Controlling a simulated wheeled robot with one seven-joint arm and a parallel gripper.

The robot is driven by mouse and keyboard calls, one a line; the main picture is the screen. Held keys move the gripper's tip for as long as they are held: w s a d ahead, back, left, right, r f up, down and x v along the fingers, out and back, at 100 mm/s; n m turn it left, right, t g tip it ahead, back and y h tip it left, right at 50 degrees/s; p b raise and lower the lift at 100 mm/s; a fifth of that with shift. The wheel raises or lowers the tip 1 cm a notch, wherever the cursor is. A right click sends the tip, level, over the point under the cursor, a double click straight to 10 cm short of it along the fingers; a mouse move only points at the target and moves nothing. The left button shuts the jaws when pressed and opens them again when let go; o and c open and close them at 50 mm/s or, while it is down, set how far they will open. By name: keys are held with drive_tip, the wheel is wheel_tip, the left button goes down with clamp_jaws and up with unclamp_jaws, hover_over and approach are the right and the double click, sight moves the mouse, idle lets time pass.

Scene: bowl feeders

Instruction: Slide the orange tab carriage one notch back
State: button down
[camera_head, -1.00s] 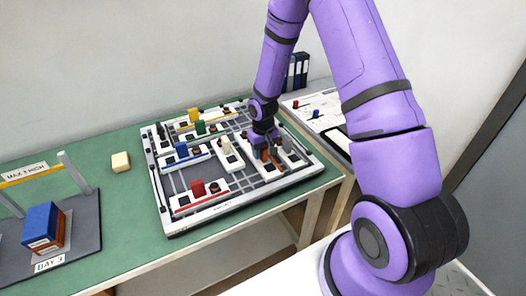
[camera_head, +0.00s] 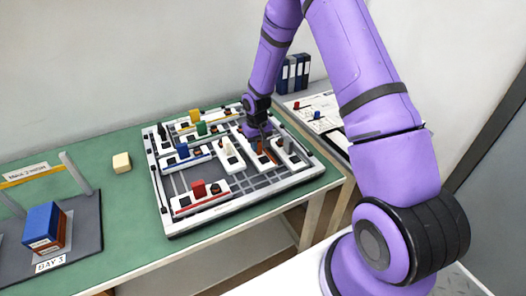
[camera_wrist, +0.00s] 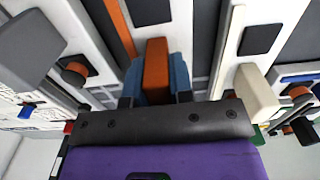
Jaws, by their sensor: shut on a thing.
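The orange tab (camera_head: 260,148) stands on a white carriage with an orange stripe, toward the right of the grid board (camera_head: 240,206). My gripper (camera_head: 260,138) reaches down to it from behind. In the wrist view the blue fingertips of my gripper (camera_wrist: 156,84) lie on both sides of the upright orange tab (camera_wrist: 156,62) and are shut on it. The orange stripe (camera_wrist: 120,25) runs along the carriage beside the tab. The fingers partly hide the tab and the carriage's far part in the head view.
A cream tab carriage (camera_head: 227,147) is left of the orange one and a grey tab carriage (camera_head: 288,146) is right of it. Red (camera_head: 198,189), blue (camera_head: 182,151), green and yellow tabs stand further left. Bare grid shows in front of the orange carriage.

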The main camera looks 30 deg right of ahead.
drive_tip(key=w, duration=0.5)
drive_tip(key=c, duration=1)
unclamp_jaws()
drive_tip(key=shift+r, duration=0.15)
wheel_tip(320, 180, up, 10)
drive_tip(key=shift+r, duration=0.25)
